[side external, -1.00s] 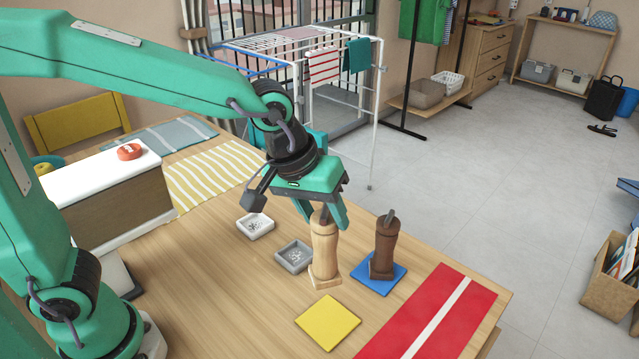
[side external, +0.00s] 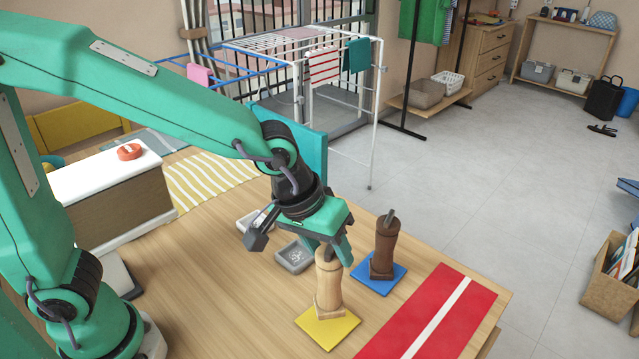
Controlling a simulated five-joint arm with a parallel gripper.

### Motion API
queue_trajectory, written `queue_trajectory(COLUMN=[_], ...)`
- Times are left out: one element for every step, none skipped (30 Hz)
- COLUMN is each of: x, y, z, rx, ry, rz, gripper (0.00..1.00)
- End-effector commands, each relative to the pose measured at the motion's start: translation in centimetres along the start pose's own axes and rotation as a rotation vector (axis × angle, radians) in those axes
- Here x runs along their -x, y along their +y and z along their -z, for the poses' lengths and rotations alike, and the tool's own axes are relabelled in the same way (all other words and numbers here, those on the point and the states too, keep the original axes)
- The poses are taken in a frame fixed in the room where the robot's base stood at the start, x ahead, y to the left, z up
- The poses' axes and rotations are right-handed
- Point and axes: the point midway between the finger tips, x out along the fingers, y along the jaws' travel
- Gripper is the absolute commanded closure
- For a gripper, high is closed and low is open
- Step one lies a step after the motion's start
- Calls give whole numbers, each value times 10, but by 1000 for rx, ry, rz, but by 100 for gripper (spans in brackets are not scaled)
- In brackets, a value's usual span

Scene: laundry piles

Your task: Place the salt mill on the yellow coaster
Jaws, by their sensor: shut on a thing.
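The light wooden mill (side external: 328,288), which I take as the salt mill, stands upright in my gripper (side external: 331,252). My gripper is shut on its upper part, and the fingers hide part of its top. The mill's base overlaps the back and middle of the yellow coaster (side external: 332,338); I cannot tell whether it touches the coaster or hangs just above it. A dark brown mill (side external: 383,250) stands upright on the blue coaster (side external: 378,283), to the right of and behind the light mill.
A red mat with a white stripe (side external: 410,335) lies to the right of the yellow coaster. Two small dishes (side external: 294,257) are behind my gripper, one partly hidden. A white-topped box (side external: 115,185) with a red round thing (side external: 129,152) stands at left. The front-left table is bare.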

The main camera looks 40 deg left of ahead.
Motion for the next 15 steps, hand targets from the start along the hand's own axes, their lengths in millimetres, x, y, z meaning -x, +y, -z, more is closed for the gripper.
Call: queue_trajectory(x=[0,0,0,-1,-2,-5,-7,-10,-14,-17,-21,-25,-28,-31,-34], y=[0,0,0,0,-1,-1,-2,-3,-4,-5,-5,-6,-7,-8,-9], z=[0,0,0,0,-1,-1,-2,-3,-4,-5,-6,-7,-8,-9,-10], rx=[0,0,0,0,0,0,0,0,0,0,0,0,0,0,0], ry=[1,1,1,1,0,-1,-1,-1,-2,-2,-2,-2,-1,-2,-1], rz=[-1,-1,-1,-1,0,1,1,1,2,2,2,2,1,2,1], gripper=[100,100,100,100,100,100,100,100,100,100,100,100,100,100,100])
